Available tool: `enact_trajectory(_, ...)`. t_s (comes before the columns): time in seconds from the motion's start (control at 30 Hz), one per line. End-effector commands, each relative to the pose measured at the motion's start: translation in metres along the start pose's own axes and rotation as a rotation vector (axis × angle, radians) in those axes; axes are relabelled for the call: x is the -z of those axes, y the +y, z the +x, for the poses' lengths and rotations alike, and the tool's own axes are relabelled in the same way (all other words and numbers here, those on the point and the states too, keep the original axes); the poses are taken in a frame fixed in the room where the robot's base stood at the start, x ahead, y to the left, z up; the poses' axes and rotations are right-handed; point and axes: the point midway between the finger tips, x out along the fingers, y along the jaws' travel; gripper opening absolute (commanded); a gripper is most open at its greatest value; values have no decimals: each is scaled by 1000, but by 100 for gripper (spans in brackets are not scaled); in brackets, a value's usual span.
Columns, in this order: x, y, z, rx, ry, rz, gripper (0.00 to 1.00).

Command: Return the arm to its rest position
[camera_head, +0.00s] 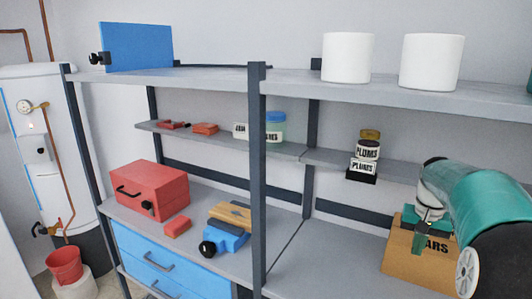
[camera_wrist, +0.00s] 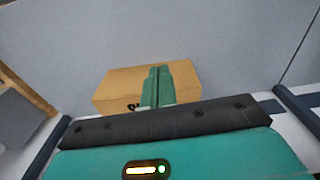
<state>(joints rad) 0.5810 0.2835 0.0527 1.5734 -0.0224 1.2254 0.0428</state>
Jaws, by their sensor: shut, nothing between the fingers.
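My gripper (camera_head: 421,238) shows at the right of the head view, at the end of my teal arm. It hangs in front of a brown cardboard box (camera_head: 405,252) with dark lettering that stands on the right shelf. In the wrist view my gripper (camera_wrist: 158,86) has its two green fingers together, with nothing between them. The cardboard box (camera_wrist: 112,90) lies beyond the fingertips there. I cannot tell whether the fingers touch it. My arm hides the right part of the box in the head view.
Dark shelf posts (camera_head: 257,180) and an upper shelf (camera_head: 400,91) with two white pots (camera_head: 348,58) frame the space. Small plum jars (camera_head: 367,152) stand on a narrow back shelf. A red toolbox (camera_head: 150,188) and blue vise (camera_head: 225,237) are left. Bare shelf (camera_head: 335,262) lies left of the cardboard box.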

Motion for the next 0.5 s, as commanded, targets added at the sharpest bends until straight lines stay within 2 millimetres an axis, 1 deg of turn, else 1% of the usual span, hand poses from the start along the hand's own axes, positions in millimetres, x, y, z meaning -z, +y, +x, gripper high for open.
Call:
enact_trajectory(0.03,-17,-18,-15,1,28,-36,0)
enact_trajectory(0.1,-39,-38,-29,4,62,-79,0)
enact_trajectory(0.17,-60,-53,-38,7,89,-115,0)
enact_trajectory(0.2,-74,-63,-44,10,108,-140,0)
enact_trajectory(0.27,-95,-75,-52,16,135,-176,0)
enact_trajectory(0.33,-121,-88,-58,24,167,-219,0)
enact_trajectory(0.47,-169,-107,-66,44,227,-296,0)
enact_trajectory(0.5,-184,-112,-67,52,245,-319,0)
